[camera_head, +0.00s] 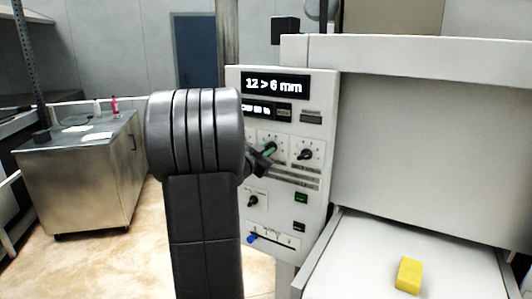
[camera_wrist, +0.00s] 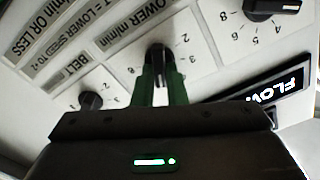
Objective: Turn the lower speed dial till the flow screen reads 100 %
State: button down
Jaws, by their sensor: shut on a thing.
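The control panel (camera_head: 318,185) stands right of my arm in the head view. My gripper (camera_head: 269,149) reaches its middle row of dials. In the wrist view my gripper's green fingers (camera_wrist: 160,85) are shut on the lower speed dial (camera_wrist: 158,52), beside lettering that reads "LOWER m/min". The dial's black knob sits between the fingertips. The flow screen (camera_head: 259,109) is partly hidden by my arm in the head view; its small figure looks like 80 %, but is hard to read. In the wrist view only part of the word "FLOW" shows on the flow screen (camera_wrist: 285,86).
A second dial (camera_head: 305,154) sits close right of my gripper. The belt dial (camera_wrist: 90,100) is left of the fingers in the wrist view. Above the flow screen, a thickness display (camera_head: 274,86) reads "12 > 6 mm". A yellow block (camera_head: 409,275) lies on the machine's bed.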

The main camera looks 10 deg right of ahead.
jog(key=shift+d+f+m+b, duration=0.1)
jog(key=shift+m+b, duration=0.7)
jog(key=shift+m, duration=0.8)
jog(key=shift+f+m+b, duration=0.1)
jog(key=shift+m+b, duration=0.65)
jog(key=shift+m, duration=0.85)
jog(key=c, duration=1.5)
grip_release()
jog(key=shift+r, duration=0.1)
jog(key=shift+o, duration=0.2)
jog(key=shift+s, duration=0.1)
jog(key=b+v, duration=0.2)
jog(key=v, duration=1.2)
jog(key=shift+d, duration=0.1)
